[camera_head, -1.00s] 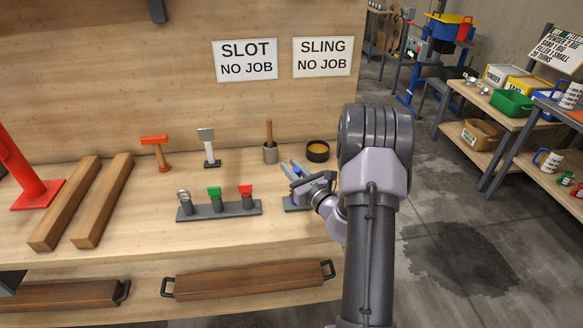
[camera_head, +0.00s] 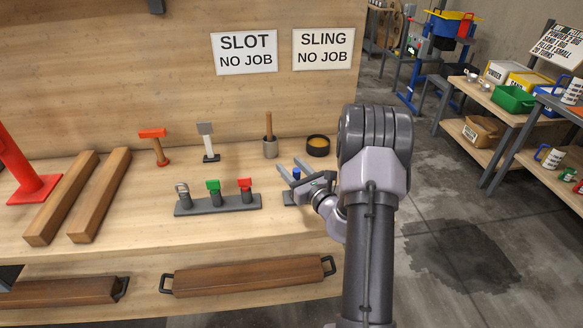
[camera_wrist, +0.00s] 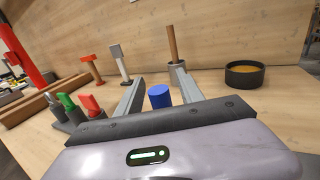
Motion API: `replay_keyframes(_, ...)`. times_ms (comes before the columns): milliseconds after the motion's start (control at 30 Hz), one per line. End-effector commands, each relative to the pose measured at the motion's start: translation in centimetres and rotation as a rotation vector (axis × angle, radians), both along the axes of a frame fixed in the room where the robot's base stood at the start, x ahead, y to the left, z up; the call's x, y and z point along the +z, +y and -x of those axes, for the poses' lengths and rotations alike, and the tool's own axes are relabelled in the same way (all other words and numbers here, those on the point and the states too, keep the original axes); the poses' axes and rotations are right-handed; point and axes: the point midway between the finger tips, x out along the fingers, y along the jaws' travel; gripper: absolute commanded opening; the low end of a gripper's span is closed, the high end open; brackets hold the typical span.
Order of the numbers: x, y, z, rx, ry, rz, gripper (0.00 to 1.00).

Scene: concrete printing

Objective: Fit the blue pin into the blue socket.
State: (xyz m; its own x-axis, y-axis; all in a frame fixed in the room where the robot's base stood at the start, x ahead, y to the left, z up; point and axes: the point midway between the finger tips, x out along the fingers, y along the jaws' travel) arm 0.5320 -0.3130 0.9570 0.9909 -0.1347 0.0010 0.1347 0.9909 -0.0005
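A blue pin (camera_head: 297,173) stands upright between the two fingers of my gripper (camera_head: 293,166). In the wrist view the blue pin (camera_wrist: 159,96) shows as a short blue cylinder with bare gaps on both sides, so my gripper (camera_wrist: 161,88) is open around it and not touching it. A dark grey base (camera_head: 289,198) shows partly under the gripper. The pin's lower end is hidden by the gripper body, and I cannot make out a blue socket or whether the pin sits in one.
A grey rack (camera_head: 228,205) left of the gripper holds a metal, a green and a red piece. Behind stand a pot with a wooden handle (camera_head: 270,149) and a black bowl (camera_head: 318,146).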

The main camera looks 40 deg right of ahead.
Motion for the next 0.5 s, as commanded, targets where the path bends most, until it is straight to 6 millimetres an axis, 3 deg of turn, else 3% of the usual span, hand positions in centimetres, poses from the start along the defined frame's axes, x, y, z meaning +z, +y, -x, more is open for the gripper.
replay_keyframes(333, 0.0, 0.1, 0.5, 0.000, 0.002, -0.001, 0.45)
replay_keyframes(500, 0.1, 0.4, 4.3, -0.004, 0.003, -0.003, 0.45)
